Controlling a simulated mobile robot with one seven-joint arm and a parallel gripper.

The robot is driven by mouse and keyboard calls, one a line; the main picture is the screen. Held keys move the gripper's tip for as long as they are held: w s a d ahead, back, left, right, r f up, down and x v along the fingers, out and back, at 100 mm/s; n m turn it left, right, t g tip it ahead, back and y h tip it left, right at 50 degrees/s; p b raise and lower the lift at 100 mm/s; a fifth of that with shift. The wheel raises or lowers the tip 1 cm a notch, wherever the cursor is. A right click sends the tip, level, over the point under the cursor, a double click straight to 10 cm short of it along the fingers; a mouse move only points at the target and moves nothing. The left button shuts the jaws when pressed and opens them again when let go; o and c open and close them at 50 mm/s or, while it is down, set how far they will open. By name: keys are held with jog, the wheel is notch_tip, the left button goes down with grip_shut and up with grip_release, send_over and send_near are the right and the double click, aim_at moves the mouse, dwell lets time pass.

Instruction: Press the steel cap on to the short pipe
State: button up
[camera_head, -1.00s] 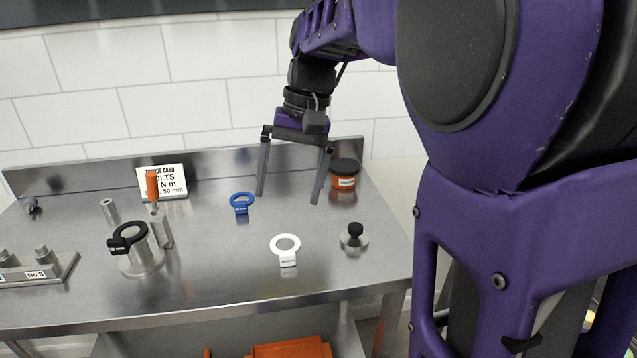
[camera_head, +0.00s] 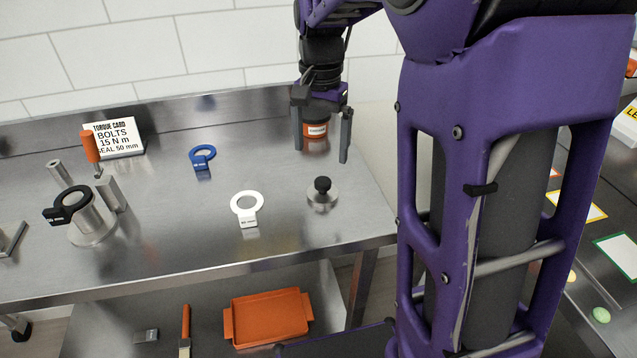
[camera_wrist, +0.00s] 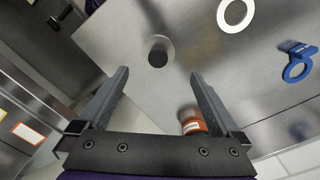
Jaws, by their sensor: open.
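The steel cap (camera_head: 322,196), a low steel disc with a black knob, sits on the right part of the steel table. In the wrist view the cap (camera_wrist: 160,51) lies ahead of my fingertips, roughly between their lines. The short pipe (camera_head: 93,222) stands upright on a round flange at the table's left, with a black ring tag at its top. My gripper (camera_head: 322,148) is open and empty above the table's back right, behind the cap and in front of the orange jar. Its two fingers also show in the wrist view (camera_wrist: 158,78).
A white ring tag (camera_head: 247,207) and a blue ring tag (camera_head: 203,157) lie on the steel table (camera_head: 190,260). An orange jar (camera_head: 316,129) stands close behind my gripper. A torque card (camera_head: 117,138) and an orange-handled tool (camera_head: 91,147) are at the back left. An orange tray (camera_head: 268,317) is below.

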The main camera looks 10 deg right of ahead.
aim_at(323, 181)
jog(key=f, duration=0.3)
jog(key=f+b, duration=0.1)
jog(key=f, duration=0.3)
jog(key=f+b, duration=0.1)
jog(key=f, duration=0.3)
jog(key=shift+d, duration=0.3)
jog(key=shift+r, duration=0.1)
jog(key=shift+c, duration=0.2)
jog(key=shift+w, duration=0.1)
jog(key=c, duration=1.3)
jog(key=shift+o, duration=0.2)
jog(key=shift+r, duration=0.1)
notch_tip(323, 181, up, 10)
jog(key=shift+f+p, duration=0.1)
jog(key=shift+p, duration=0.95)
